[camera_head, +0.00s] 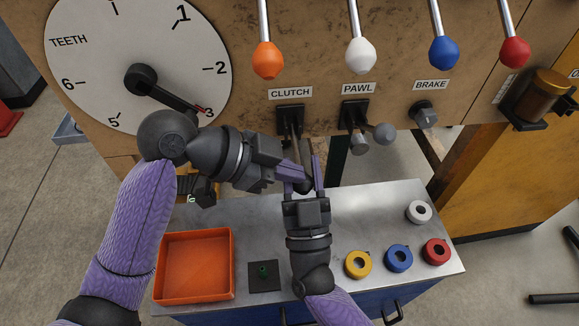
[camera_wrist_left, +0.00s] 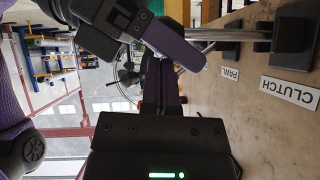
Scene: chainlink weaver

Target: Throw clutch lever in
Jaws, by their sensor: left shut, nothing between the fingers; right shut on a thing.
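The clutch lever (camera_head: 296,148) is a thin metal rod running down from a black bracket (camera_head: 290,118) under the CLUTCH label (camera_head: 290,93). My right gripper (camera_head: 309,174) reaches up from below and is shut on the lever's lower end, which the fingers largely hide. My left gripper (camera_head: 294,177) comes in from the left, shut and empty, very close beside the right fingers. In the left wrist view the rod (camera_wrist_left: 216,35) runs from its bracket (camera_wrist_left: 293,36) to the right gripper's purple fingers; my left fingers (camera_wrist_left: 160,80) are together nearby.
The PAWL lever's bracket and grey knob (camera_head: 383,133) and the BRAKE knob (camera_head: 424,114) are right of the clutch. A dial (camera_head: 137,45) reads near 3. Below is a metal bench (camera_head: 340,222) with an orange tray (camera_head: 193,232) and coloured rings. Coloured-knob levers hang above.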

